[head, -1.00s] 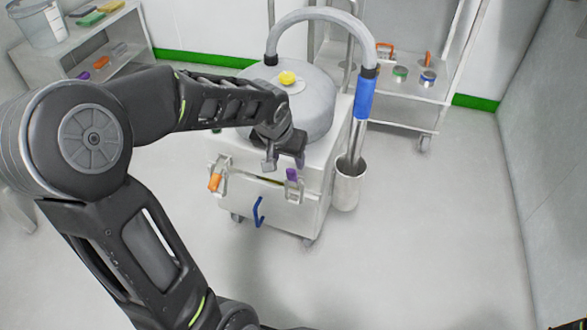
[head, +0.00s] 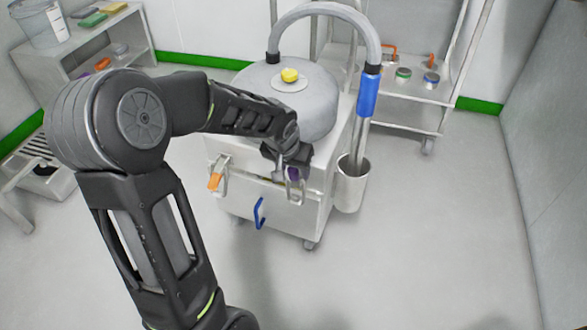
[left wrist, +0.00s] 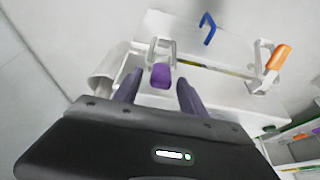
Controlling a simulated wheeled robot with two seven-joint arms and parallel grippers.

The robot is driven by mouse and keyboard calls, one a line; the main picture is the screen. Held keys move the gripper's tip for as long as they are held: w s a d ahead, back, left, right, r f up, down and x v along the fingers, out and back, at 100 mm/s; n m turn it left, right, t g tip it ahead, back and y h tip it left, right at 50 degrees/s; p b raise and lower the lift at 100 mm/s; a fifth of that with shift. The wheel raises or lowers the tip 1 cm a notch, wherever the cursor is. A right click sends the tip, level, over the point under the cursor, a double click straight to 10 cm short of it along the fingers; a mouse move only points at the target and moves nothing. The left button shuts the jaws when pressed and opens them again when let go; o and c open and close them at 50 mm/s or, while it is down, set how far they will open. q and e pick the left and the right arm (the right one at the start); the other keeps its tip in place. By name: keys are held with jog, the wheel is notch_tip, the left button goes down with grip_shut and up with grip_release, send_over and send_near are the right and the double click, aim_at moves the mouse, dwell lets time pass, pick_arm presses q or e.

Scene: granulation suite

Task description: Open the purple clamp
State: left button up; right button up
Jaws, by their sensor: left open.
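The purple clamp (left wrist: 161,76) is on the front of the white machine cart, shown between my left gripper's fingertips in the left wrist view. It has a purple handle and a pale metal loop. In the head view the purple handle (head: 293,173) is partly hidden by my left gripper (head: 285,172). My left gripper, also seen in the left wrist view (left wrist: 160,90), is open, with one finger on each side of the handle. I cannot tell whether the fingers touch it. My right gripper is not in view.
An orange clamp (head: 215,181) is to the left on the same cart front (head: 285,212), with a blue handle (head: 259,213) below. A blue-gripped hose (head: 368,96) runs into a white holder (head: 350,185) at the right. Open floor lies to the right.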

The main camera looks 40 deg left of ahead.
pick_arm(q)
grip_shut()
dwell(0.3)
